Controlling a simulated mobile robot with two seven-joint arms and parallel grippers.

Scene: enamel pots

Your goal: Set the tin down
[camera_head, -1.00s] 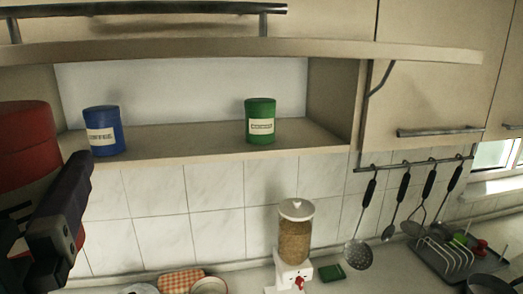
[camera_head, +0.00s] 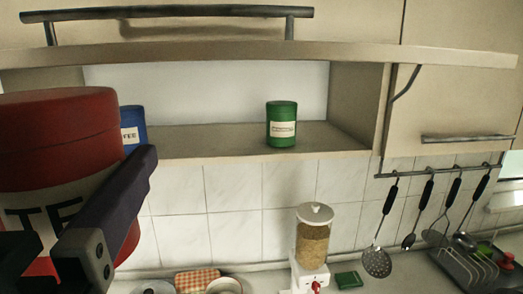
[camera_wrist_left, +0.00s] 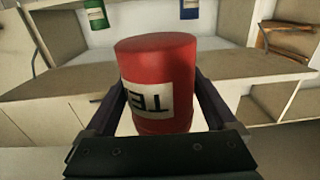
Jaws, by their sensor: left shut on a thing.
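A red tin (camera_head: 60,130) with a white label showing the letters "TE" fills the left edge of the head view. My left gripper (camera_head: 85,225) is shut on it, a finger along its side, and holds it up in front of the shelf. In the left wrist view the tin (camera_wrist_left: 160,65) sits between both fingers. The open shelf (camera_head: 220,140) holds a green tin (camera_head: 281,124) and a blue tin (camera_head: 132,122), which the red tin partly hides. My right gripper is out of view.
Bare shelf lies between the blue and green tins. A curved overhead board (camera_head: 250,55) with a dark handle (camera_head: 170,12) is above. Below are a cereal dispenser (camera_head: 313,240), a checkered item (camera_head: 197,279) and hanging utensils (camera_head: 377,262) at the right.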

